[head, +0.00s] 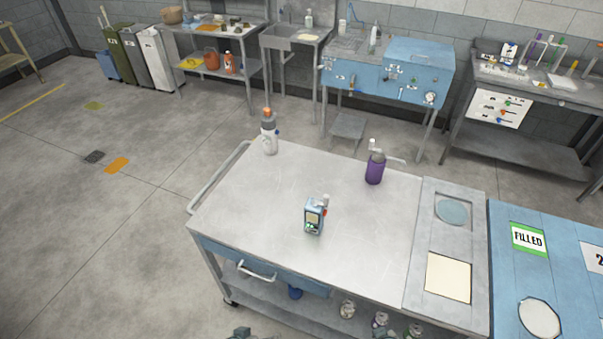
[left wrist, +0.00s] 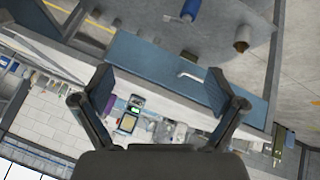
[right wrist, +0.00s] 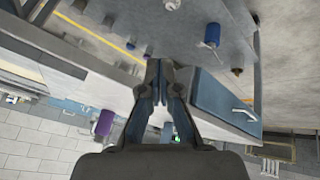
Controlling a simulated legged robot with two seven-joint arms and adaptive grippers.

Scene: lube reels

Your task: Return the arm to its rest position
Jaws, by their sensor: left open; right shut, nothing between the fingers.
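My left gripper (left wrist: 160,80) is open, with nothing between its fingers in the left wrist view. Only a small dark piece of it (head: 242,333) shows at the bottom edge of the head view, in front of the cart. My right gripper (right wrist: 160,68) is shut and empty in the right wrist view; I do not make it out in the head view.
The cart has a front drawer handle (head: 257,271) and a lower shelf holding a blue container (head: 295,292) and several bottles. A blue table with a FILLED label (head: 528,238) adjoins at right. Benches line the back wall. The floor at left is open.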

